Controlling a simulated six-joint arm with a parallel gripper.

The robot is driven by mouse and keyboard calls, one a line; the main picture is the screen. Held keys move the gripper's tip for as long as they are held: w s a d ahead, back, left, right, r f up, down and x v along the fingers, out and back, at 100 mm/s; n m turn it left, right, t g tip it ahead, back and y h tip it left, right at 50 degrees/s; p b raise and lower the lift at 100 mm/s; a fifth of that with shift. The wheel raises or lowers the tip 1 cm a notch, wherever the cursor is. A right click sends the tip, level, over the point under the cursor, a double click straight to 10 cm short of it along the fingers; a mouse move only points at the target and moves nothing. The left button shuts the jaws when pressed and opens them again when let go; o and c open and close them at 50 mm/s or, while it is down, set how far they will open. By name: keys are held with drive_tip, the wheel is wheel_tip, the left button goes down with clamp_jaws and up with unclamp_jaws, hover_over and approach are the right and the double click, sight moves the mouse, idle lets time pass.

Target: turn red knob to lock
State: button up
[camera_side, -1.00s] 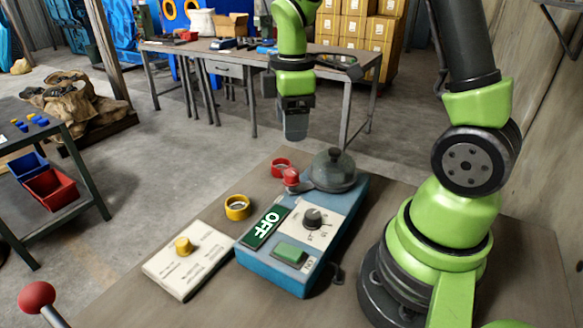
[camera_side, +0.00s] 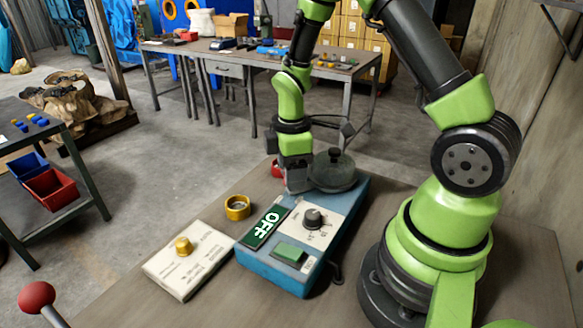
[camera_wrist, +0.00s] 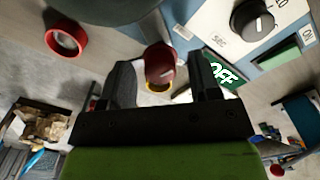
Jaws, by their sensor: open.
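The red knob (camera_wrist: 160,62) shows in the wrist view between the two dark fingers of my gripper (camera_wrist: 163,80), which is open around it. I cannot tell whether either finger touches the knob. In the side view my gripper (camera_side: 297,185) is lowered at the far left corner of the blue machine (camera_side: 275,270) and hides the knob. A red ring (camera_wrist: 66,38) lies on the table beside the machine. In the side view it is mostly behind my gripper (camera_side: 276,170).
A dark round lid (camera_side: 333,172) stands close to the right of my gripper. The machine has a black dial (camera_side: 312,218), a green button (camera_side: 289,252) and an OFF sign (camera_side: 266,227).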

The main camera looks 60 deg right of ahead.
drive_tip(key=shift+c, duration=0.5)
drive_tip(key=c, duration=0.8)
drive_tip(key=shift+c, duration=0.2)
drive_tip(key=shift+m, duration=0.3)
drive_tip(key=m, duration=0.3)
drive_tip(key=shift+m, duration=0.4)
drive_tip(key=m, duration=0.9)
drive_tip(key=shift+m, duration=2.2)
